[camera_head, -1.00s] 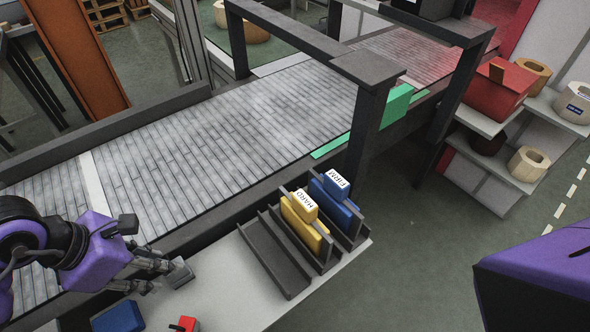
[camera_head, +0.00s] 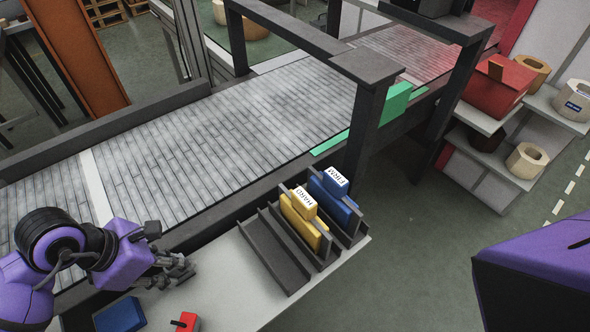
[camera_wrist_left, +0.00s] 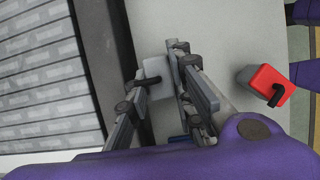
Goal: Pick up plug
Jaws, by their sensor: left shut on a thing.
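A pale grey plug-like block (camera_wrist_left: 157,70) with a dark handle-like part sits between the fingers of my left gripper (camera_wrist_left: 160,80) in the left wrist view. In the head view my left gripper (camera_head: 178,266) is over the white worktop beside the conveyor, shut on this block, which the fingers mostly hide there. A red block (camera_head: 186,322) with a black bent handle stands apart near the bottom edge; it also shows right of the gripper in the left wrist view (camera_wrist_left: 266,82). My right gripper is out of view.
A blue block (camera_head: 120,316) lies on the worktop (camera_head: 222,285) left of the red one. A dark slotted rack (camera_head: 272,252) holds a yellow piece marked HARD (camera_head: 303,222) and a blue piece marked FIRM (camera_head: 335,200). The conveyor (camera_head: 220,135) runs behind.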

